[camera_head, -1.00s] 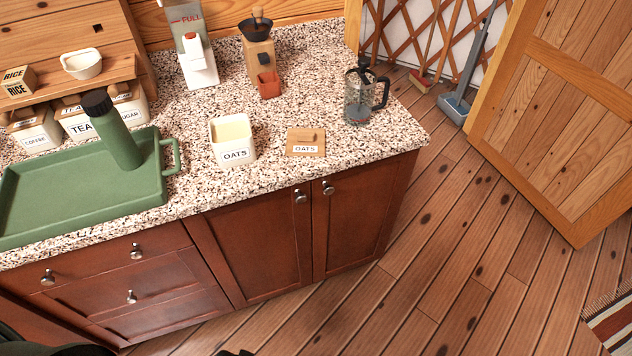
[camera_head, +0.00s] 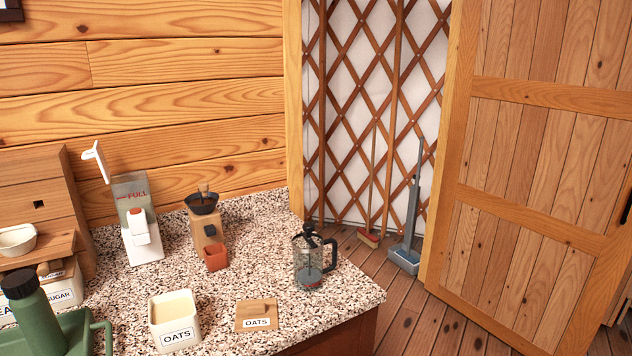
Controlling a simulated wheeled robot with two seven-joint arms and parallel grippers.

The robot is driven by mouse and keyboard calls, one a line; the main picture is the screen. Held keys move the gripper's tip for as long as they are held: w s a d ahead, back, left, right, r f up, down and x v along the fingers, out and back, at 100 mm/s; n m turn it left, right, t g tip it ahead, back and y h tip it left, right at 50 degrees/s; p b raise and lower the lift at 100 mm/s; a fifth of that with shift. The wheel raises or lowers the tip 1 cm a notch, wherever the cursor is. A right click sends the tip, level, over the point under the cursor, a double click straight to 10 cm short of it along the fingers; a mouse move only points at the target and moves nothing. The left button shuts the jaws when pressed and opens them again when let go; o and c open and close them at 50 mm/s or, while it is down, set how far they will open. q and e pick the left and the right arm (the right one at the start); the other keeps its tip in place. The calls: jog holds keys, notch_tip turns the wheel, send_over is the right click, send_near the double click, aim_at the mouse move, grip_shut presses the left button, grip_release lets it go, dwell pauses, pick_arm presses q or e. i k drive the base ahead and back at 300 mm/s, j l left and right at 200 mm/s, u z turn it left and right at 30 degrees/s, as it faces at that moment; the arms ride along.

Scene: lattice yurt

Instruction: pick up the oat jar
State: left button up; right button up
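The oat jar (camera_head: 173,322) is a white square container with an OATS label on its front. It stands upright and open on the speckled counter, with pale contents showing at the top. Its wooden lid (camera_head: 258,314), also labelled OATS, lies on the counter just to its right, apart from it. Neither of my grippers shows in the head view.
A green tray (camera_head: 82,338) with a green bottle (camera_head: 32,310) stands left of the jar. Behind are a white dispenser (camera_head: 138,225) and a coffee grinder (camera_head: 208,232). A glass French press (camera_head: 310,262) stands near the counter's right end.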

aim_at(174, 324)
jog(key=j+u, duration=0.15)
jog(key=j, duration=0.3)
jog(key=i+j+u, duration=0.15)
jog(key=j, duration=0.3)
jog(key=j+u, duration=0.1)
jog(key=j, duration=0.35)
jog(key=i+j+u, duration=0.15)
jog(key=j, duration=0.25)
